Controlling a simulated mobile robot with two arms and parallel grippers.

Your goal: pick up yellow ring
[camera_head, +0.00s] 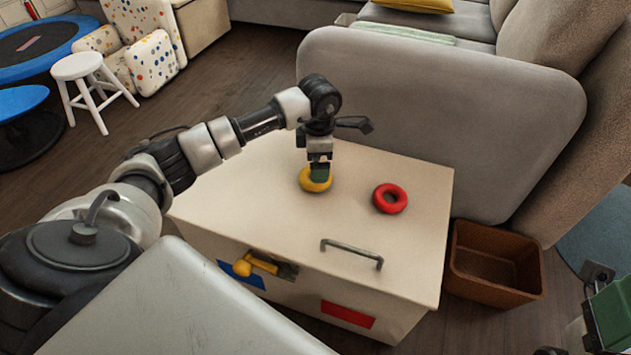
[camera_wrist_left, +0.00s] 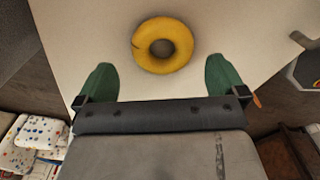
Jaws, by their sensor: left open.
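The yellow ring (camera_head: 315,187) lies flat on the pale top of a box-shaped cabinet (camera_head: 250,190), partly hidden by my left gripper (camera_head: 319,172) in the head view. In the left wrist view the yellow ring (camera_wrist_left: 163,26) shows whole, just beyond the fingertips and roughly centred between them. My left gripper (camera_wrist_left: 158,78) is open, its green fingers spread wider than the ring, with nothing between them. Part of my right gripper (camera_head: 608,315) shows at the lower right edge of the head view, and its opening cannot be made out.
A red ring (camera_head: 390,207) lies to the right on the same top. A metal handle (camera_head: 352,252) stands up near its front edge. A brown open bin (camera_head: 490,282) stands on the floor at the right. A grey sofa (camera_head: 430,110) stands close behind the cabinet.

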